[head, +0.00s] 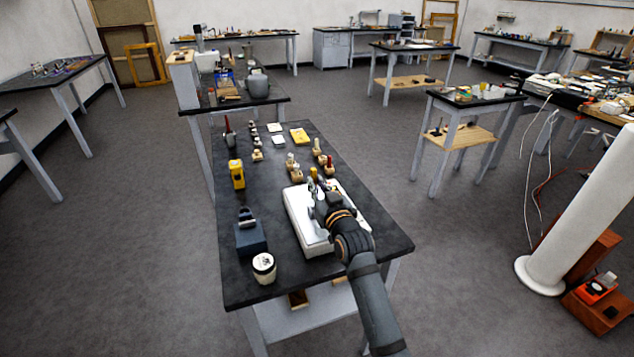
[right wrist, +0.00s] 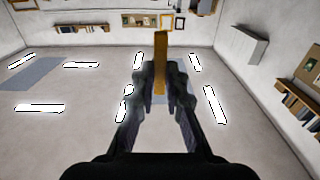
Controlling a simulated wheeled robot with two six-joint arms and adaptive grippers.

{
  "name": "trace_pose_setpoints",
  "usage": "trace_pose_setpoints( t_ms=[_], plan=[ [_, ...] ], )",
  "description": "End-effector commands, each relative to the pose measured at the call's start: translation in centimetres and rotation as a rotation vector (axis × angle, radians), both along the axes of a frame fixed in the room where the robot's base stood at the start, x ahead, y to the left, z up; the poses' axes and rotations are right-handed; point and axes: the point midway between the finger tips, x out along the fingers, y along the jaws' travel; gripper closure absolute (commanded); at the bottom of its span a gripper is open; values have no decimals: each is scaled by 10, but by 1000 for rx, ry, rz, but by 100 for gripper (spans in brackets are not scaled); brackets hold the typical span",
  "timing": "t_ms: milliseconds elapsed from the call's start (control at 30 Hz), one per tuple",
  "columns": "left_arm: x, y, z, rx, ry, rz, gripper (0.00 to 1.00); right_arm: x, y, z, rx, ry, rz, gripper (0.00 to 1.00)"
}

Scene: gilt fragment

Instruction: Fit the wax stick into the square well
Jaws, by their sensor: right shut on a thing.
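My right gripper (head: 319,198) is over the white box-like block (head: 302,222) on the dark bench. In the right wrist view the same gripper (right wrist: 159,85) is shut on an amber wax stick (right wrist: 160,55), whose free end sticks out past the fingertips. The stick's yellow end (head: 313,173) also shows above the gripper in the head view. The wrist view looks toward ceiling lights and a wall, so the gripper seems to point upward. I cannot make out the square well; the gripper and arm hide part of the white block. My left gripper is not in view.
Small wooden holders (head: 297,175) stand just behind the white block. A yellow item (head: 236,175), a blue-grey block (head: 250,238) and a lidded jar (head: 264,268) stand along the left side. The bench (head: 276,210) has bare surface between these and the white block.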

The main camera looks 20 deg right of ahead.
Motion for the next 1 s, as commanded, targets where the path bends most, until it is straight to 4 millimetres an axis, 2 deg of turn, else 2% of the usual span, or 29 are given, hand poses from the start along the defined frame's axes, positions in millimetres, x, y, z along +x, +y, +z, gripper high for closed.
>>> trace_pose_setpoints(
  t_ms=[33, 133, 400, 1000],
  plan=[
    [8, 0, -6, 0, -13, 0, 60, 0, 0, -9, 0, 1, 0, 100],
    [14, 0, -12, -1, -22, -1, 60, 0, 0, -21, 0, 2, 0, 100],
    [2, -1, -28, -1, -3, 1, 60, 0, 0, -45, 0, 1, 0, 100],
    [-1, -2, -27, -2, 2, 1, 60, 0, 0, -46, 0, 1, 0, 100]
  ],
)
